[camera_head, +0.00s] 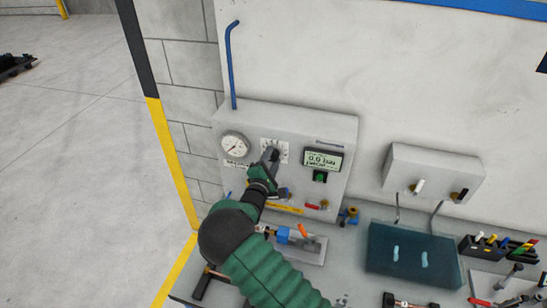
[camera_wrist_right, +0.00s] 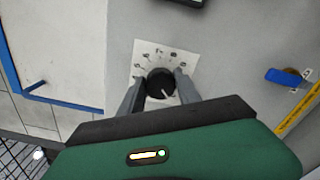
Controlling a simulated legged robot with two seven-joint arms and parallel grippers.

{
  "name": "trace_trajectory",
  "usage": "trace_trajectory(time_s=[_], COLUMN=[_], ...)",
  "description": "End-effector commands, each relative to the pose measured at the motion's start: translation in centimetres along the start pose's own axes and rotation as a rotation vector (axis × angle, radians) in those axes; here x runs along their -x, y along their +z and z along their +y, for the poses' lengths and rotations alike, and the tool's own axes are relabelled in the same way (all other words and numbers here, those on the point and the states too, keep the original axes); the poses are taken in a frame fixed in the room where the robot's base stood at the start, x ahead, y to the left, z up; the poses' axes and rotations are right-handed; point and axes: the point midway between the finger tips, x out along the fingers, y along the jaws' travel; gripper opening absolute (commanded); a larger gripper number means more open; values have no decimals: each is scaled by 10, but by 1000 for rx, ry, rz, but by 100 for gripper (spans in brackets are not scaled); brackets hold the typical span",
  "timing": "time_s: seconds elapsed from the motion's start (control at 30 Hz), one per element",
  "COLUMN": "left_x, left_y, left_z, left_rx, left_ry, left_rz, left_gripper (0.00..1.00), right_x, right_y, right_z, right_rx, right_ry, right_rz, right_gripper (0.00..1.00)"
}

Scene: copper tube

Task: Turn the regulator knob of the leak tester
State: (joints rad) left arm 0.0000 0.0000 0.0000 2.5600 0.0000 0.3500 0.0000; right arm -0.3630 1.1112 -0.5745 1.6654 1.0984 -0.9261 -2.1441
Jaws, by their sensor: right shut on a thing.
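The leak tester (camera_head: 290,115) is a light grey box against the wall in the head view. Its black round regulator knob (camera_wrist_right: 160,84) sits on a white dial plate (camera_wrist_right: 152,57) with printed marks; a white pointer line shows on the knob. My right gripper (camera_head: 271,156) reaches the tester's front; in the right wrist view its two grey fingers (camera_wrist_right: 158,88) stand on either side of the knob, shut on it. In the head view the gripper hides most of the knob. The tester's display (camera_head: 322,160) reads about 0.0 bar. My left gripper is not in view.
A round gauge (camera_head: 234,146) sits left of the dial plate, and a green switch (camera_head: 320,177) is below the display. A blue-handled valve (camera_wrist_right: 289,76) is near the knob. A grey box (camera_head: 434,172), a dark teal mat (camera_head: 398,268) and tools are to the right.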

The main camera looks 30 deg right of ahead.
Motion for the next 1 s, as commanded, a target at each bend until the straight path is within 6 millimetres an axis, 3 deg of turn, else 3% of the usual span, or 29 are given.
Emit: trace_trajectory(time_s=[0.03,0.7,0.73,0.87,1.0], left_x=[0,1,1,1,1], left_y=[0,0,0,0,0], left_z=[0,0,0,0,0], left_rx=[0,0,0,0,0], left_ry=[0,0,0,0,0], left_rz=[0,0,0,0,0], left_gripper=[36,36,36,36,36], right_x=[4,2,2,1,0], right_y=[-7,-4,-4,-3,-1], right_z=[-6,-8,-8,-7,-5], right_rx=[21,80,80,78,76], right_ry=[-12,-15,-15,-13,-9], right_rz=[15,12,12,9,6], right_gripper=[0,0,43,60,61])
